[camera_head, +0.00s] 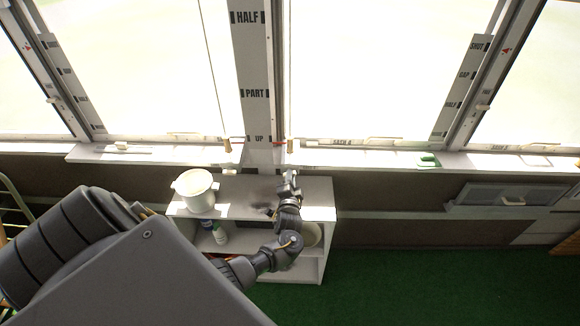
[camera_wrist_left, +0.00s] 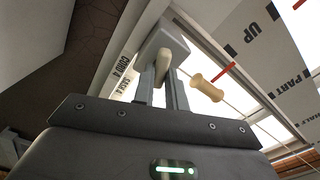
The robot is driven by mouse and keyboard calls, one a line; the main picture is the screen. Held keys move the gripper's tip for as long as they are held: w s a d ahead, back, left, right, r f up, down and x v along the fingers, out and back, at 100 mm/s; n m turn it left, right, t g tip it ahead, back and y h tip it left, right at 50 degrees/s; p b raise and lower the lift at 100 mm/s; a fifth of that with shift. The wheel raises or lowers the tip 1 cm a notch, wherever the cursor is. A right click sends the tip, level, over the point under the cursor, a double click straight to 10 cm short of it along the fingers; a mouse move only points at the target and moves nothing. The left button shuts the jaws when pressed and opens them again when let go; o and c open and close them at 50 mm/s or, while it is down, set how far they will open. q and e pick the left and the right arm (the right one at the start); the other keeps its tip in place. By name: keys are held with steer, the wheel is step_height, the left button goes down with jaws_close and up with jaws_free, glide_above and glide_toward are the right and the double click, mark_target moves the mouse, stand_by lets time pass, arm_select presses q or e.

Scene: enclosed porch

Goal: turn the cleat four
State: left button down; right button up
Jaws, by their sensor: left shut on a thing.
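In the left wrist view, a cream cleat (camera_wrist_left: 163,64) on a pale block sits between the two fingertips of my left gripper (camera_wrist_left: 162,80), which is shut on it. A label reading "CORD 4" (camera_wrist_left: 124,82) is on the pale board beside it. In the head view, my left gripper (camera_head: 290,178) is above the white shelf unit, just below the window sill by the central post. The cleat cannot be made out there. My right gripper is not in view.
A tan cord pull (camera_wrist_left: 207,88) hangs close to the right of the fingers. A white bucket (camera_head: 196,191) stands on the shelf unit (camera_head: 321,206), with bottles (camera_head: 220,234) below. A green object (camera_head: 428,160) lies on the sill. The green floor (camera_head: 420,290) at right is clear.

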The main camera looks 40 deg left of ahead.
arm_select(q)
steer(key=shift+f+m+p, duration=0.1)
steer(key=shift+m+p, duration=0.8)
steer(key=shift+m, duration=1.3)
steer(key=c, duration=1.4)
jaws_free()
steer(key=shift+c, duration=0.2)
steer(key=b+v, duration=0.1)
steer(key=v, duration=0.9)
steer(key=shift+s+d, duration=0.3)
